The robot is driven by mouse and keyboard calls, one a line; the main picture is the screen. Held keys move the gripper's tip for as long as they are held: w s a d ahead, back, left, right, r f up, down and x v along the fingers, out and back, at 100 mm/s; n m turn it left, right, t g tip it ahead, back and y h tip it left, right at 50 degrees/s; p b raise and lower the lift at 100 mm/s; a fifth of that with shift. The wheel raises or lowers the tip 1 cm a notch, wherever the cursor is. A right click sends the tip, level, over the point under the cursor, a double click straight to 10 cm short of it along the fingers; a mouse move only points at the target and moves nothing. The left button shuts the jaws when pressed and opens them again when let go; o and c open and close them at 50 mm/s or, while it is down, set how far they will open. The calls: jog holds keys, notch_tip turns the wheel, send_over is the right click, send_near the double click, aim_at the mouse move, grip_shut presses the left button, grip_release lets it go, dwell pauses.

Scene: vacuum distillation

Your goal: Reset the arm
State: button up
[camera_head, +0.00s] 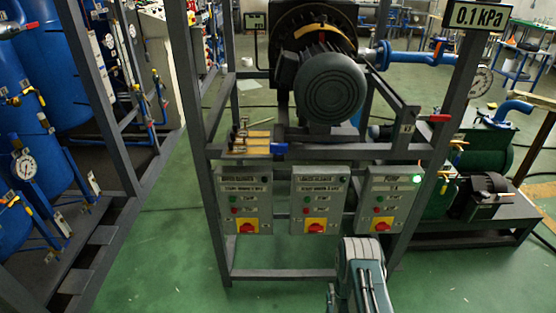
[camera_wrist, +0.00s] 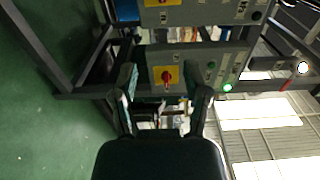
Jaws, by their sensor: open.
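My gripper (camera_wrist: 164,92) shows in the wrist view with its two dark fingers spread apart and nothing held between them. Beyond the fingertips is the red rotary switch (camera_wrist: 167,77) on its yellow plate. Whether the fingers touch the switch or box cannot be told. In the head view my arm (camera_head: 362,270) rises from the bottom edge below the right control box (camera_head: 397,198); the gripper itself cannot be made out there. The right box has a lit green lamp (camera_head: 416,179), which also glows in the wrist view (camera_wrist: 227,87).
The middle box (camera_head: 319,202) and left box (camera_head: 244,202) hang beside it on a grey frame (camera_head: 226,252). A motor (camera_head: 330,88) sits above. Blue tanks (camera_head: 60,70) stand left; a green pump (camera_head: 487,150) stands right. Green floor in front is clear.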

jog(key=w+r+n+g, duration=0.35)
jog(key=w+r, duration=0.65)
jog(key=r, duration=0.5)
notch_tip(320, 180, up, 17)
jog(key=s+n+g, duration=0.2)
jog(key=n+g, duration=0.1)
jog(key=n, duration=0.3)
jog(key=s+a+r+n+g, duration=0.1)
jog(key=s+r+n+g, duration=0.25)
jog(key=s+r, duration=1)
jog(key=s+r+n+g, duration=0.1)
jog(key=s+n, duration=0.1)
jog(key=s, duration=0.7)
jog(key=s+a+r+n+g, duration=0.1)
jog(key=s+r+n, duration=0.1)
jog(key=s, duration=0.8)
jog(key=shift+s+r+n, duration=0.15)
jog(key=shift+r+n, duration=0.05)
jog(key=shift+n, duration=0.4)
